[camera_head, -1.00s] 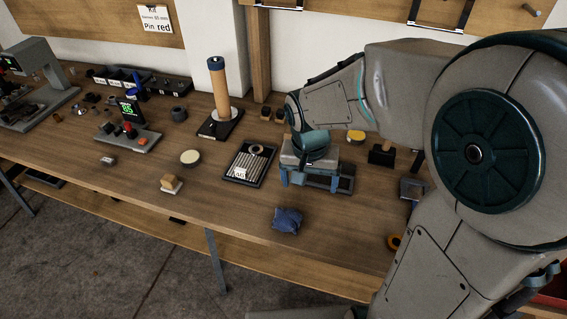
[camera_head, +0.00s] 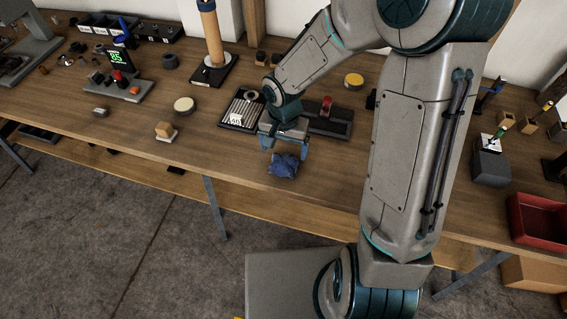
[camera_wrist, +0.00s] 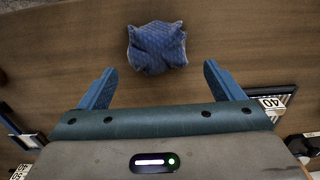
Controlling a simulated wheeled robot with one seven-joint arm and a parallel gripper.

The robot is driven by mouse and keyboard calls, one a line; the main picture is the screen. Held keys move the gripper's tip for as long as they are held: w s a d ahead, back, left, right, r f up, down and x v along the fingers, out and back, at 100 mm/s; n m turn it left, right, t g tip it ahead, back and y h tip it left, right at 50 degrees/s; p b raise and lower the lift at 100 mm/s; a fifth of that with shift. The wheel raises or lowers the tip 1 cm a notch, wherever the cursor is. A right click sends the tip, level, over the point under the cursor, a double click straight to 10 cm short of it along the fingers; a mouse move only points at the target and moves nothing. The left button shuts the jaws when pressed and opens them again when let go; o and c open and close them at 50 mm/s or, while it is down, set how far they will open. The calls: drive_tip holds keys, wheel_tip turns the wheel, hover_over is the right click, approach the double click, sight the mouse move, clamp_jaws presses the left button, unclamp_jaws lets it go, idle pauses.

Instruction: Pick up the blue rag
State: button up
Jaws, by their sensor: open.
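The blue rag (camera_head: 284,165) lies crumpled on the wooden workbench near its front edge in the head view. In the wrist view the rag (camera_wrist: 156,47) is at the top centre, ahead of and between the two blue fingers. My gripper (camera_head: 286,149) is above the bench just behind the rag in the head view. In the wrist view my gripper (camera_wrist: 160,85) has its fingers spread wide with nothing between them. The rag appears apart from the fingers; the exact height above the bench is hard to tell.
A black tray with a striped plate (camera_head: 242,110) lies close to the left of my gripper. A dark stand with a red part (camera_head: 328,118) is just behind right. A wooden block (camera_head: 164,130) and a red bin (camera_head: 537,218) stand farther off. The bench left of the rag is clear.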

sight(283, 160)
drive_tip(key=f, duration=0.2)
drive_tip(key=s+f, duration=0.1)
drive_tip(key=f, duration=0.1)
drive_tip(key=shift+a+f, duration=0.1)
drive_tip(key=shift+f, duration=0.5)
drive_tip(key=c, duration=1.1)
